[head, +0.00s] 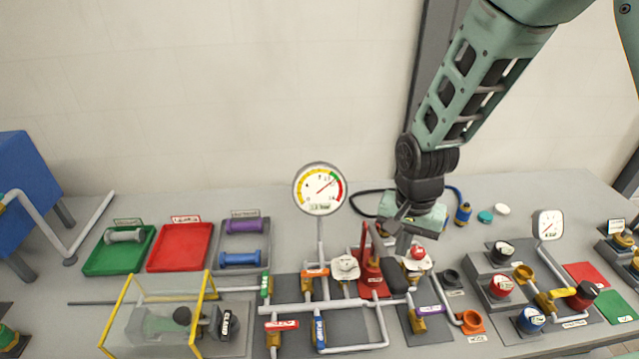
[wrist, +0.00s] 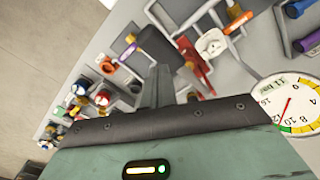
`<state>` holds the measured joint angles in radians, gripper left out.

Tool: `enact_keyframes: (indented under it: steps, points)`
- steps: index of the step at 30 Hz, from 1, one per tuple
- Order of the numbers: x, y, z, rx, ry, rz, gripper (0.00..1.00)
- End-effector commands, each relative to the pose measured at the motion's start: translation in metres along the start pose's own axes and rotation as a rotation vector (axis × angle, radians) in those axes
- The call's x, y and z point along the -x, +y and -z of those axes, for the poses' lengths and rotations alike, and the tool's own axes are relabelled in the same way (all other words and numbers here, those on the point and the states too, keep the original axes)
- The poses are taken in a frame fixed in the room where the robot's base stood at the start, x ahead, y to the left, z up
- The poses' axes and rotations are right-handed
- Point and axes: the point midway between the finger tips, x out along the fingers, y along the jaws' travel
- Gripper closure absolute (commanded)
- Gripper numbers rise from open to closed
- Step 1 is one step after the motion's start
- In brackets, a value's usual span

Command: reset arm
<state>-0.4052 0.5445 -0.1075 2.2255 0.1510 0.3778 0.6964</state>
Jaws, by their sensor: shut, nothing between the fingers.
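My arm reaches down from the upper right in the head view. My gripper (head: 403,243) points down over the middle-right of the bench, just behind the red-topped white fitting (head: 418,262) and right of the red upright fitting (head: 370,268). In the wrist view my gripper's fingers (wrist: 158,86) are together with nothing held. They hide part of the bench behind them. I cannot tell whether the fingertips touch any fitting.
A large dial gauge (head: 319,190) stands left of my gripper, and a smaller gauge (head: 547,225) stands to the right. A red tray (head: 180,247) and a yellow-framed clear box (head: 122,309) are on the left. Several valves and knobs crowd the front right. The wall behind is bare.

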Motion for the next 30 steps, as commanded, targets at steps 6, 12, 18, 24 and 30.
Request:
enact_keyframes:
  steps: [6,12,18,24,30]
  points:
    - [0.003,0.0,0.0,0.0,0.0,0.0,1.0]
    - [0.003,0.0,0.0,0.0,0.0,0.0,1.0]
    - [-0.001,-0.007,-0.023,0.109,-0.019,0.027,1.0]
    - [-0.004,-0.008,-0.1,0.506,-0.046,0.088,1.0]
    - [-0.013,0.018,-0.169,0.926,-0.025,0.093,1.0]
